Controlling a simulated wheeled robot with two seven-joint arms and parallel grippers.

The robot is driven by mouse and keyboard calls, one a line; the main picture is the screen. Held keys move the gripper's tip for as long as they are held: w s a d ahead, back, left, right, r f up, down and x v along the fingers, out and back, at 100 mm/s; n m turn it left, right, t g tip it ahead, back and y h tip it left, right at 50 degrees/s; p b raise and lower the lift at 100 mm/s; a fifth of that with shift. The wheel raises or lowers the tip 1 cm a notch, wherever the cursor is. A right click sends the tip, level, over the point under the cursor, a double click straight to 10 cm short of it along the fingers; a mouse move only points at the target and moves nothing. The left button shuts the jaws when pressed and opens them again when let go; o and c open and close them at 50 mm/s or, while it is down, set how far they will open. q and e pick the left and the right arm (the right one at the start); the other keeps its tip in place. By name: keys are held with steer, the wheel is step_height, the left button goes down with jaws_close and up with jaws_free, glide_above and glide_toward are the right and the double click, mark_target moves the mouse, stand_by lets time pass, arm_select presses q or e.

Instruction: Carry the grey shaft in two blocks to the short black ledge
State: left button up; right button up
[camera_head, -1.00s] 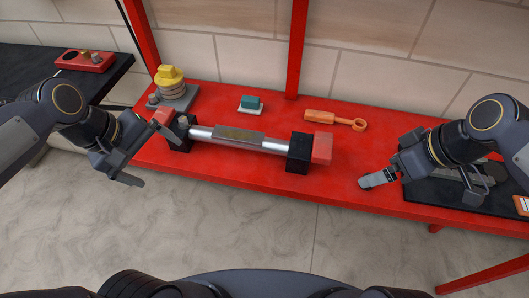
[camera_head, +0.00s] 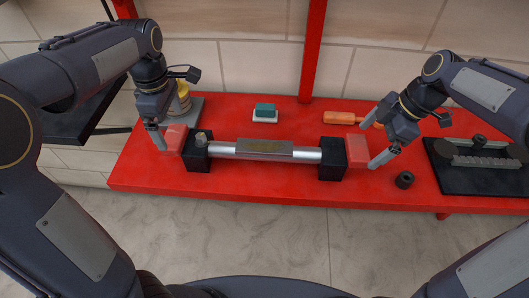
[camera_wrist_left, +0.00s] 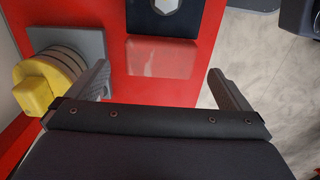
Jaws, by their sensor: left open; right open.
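The grey shaft (camera_head: 225,148) lies on the red table, with a flat brown-grey plate along its middle. It runs between a left black block (camera_head: 197,160) and a right black block (camera_head: 332,160). A red end piece is on the outer side of each, left (camera_head: 176,138) and right (camera_head: 357,152). My left gripper (camera_head: 170,128) is open at the left red piece. In the left wrist view that piece (camera_wrist_left: 160,57) lies ahead, between the lines of the fingers. My right gripper (camera_head: 373,140) is open at the right red piece. The black ledge (camera_head: 80,120) is at the left, partly hidden by my arm.
A yellow-topped grey stand (camera_head: 184,98) is close behind my left gripper. A teal and white block (camera_head: 265,112) and an orange tool (camera_head: 340,117) lie at the back. A black ring (camera_head: 404,180) and a black tray (camera_head: 470,185) are at the right.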

mark_target(354, 154)
arm_select(q)
step_height(354, 154, down, 7)
steer(key=shift+f, duration=0.2)
arm_select(e)
steer(key=x, duration=0.7)
steer(key=shift+f, duration=0.2)
arm_select(q)
steer(key=shift+c, duration=0.3)
arm_select(e)
steer(key=shift+c, duration=0.3)
arm_select(q)
steer(key=c, duration=1.9)
arm_select(e)
steer(key=c, duration=1.9)
arm_select(q)
steer(key=shift+w+r, duration=0.15)
steer(key=shift+r, duration=0.05)
arm_select(e)
steer(key=shift+w+r, duration=0.15)
steer(key=shift+r, duration=0.1)
